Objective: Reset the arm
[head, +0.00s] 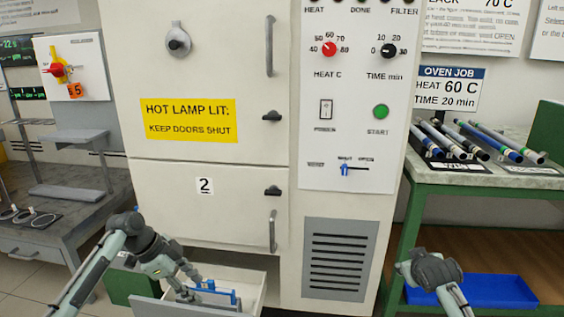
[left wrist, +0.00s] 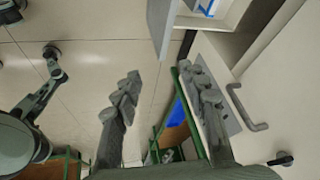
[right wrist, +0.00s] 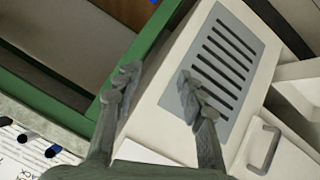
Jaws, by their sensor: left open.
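My left arm reaches in from the left in the head view. Its gripper (head: 188,290) is over the pulled-out lower drawer (head: 252,284) of the cream oven cabinet. In the left wrist view its two fingers (left wrist: 165,80) stand wide apart with nothing between them. A blue and white item (head: 215,290) is in the drawer, partly hidden by the gripper. My right arm (head: 435,275) shows at the lower right of the head view, its gripper not clear there. In the right wrist view its fingers (right wrist: 160,75) are apart and empty, in front of the cabinet's vent grille (right wrist: 222,62).
The oven cabinet (head: 210,60) has its upper and lower doors shut. A green bench (head: 480,178) at right carries several rods (head: 490,140), with a blue tray (head: 500,292) below. A grey bench (head: 75,225) stands at left.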

